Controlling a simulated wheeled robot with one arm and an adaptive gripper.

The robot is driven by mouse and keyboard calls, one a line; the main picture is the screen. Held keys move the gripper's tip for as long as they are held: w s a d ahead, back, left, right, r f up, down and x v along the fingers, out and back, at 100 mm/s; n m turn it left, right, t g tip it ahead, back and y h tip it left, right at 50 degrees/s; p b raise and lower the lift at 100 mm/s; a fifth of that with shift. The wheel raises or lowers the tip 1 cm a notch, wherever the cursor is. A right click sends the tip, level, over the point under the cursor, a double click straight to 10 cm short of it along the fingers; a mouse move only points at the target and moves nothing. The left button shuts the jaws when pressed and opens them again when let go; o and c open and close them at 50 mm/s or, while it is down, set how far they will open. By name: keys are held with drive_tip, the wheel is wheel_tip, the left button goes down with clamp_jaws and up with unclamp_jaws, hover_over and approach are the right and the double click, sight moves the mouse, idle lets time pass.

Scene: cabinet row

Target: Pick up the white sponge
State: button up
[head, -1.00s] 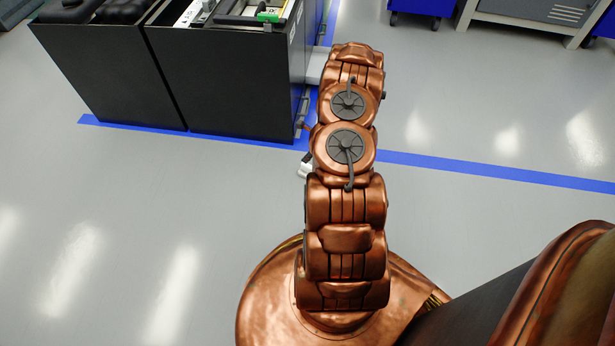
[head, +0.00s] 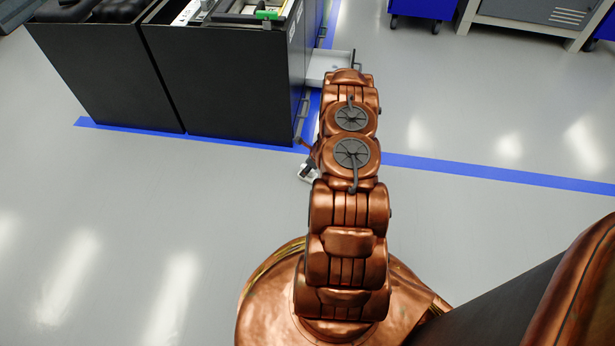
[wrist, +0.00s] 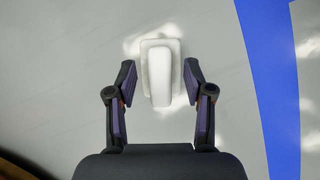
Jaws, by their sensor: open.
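The white sponge (wrist: 161,78) shows in the wrist view as a rounded, upright-looking white block with a paler, squarish part around its upper end. The grey floor is behind it. My gripper (wrist: 160,72) is open, with one dark finger on each side of the sponge and a visible gap on both sides. The fingers do not appear to touch it. In the head view my copper arm hides most of the gripper. A small white and dark patch (head: 308,173) shows left of the arm, and I cannot tell whether it is the sponge or part of my gripper.
Dark cabinets (head: 225,85) stand left of my arm, with a white open drawer (head: 328,66) sticking out behind it. Blue tape (head: 480,172) crosses the floor and also shows in the wrist view (wrist: 268,80).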

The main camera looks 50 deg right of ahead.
drive_tip(key=shift+f, duration=0.25)
drive_tip(key=shift+r, duration=0.1)
clamp_jaws()
drive_tip(key=shift+w, duration=0.1)
idle(0.3)
drive_tip(key=shift+r, duration=0.35)
drive_tip(key=r+p, duration=0.2)
drive_tip(key=r, duration=0.1)
drive_tip(key=shift+s+r, duration=0.1)
drive_tip(key=shift+s, duration=0.1)
drive_tip(key=s+a+r+p, duration=0.1)
drive_tip(key=s+a+p, duration=0.2)
drive_tip(key=s, duration=1.2)
drive_tip(key=shift+s, duration=0.2)
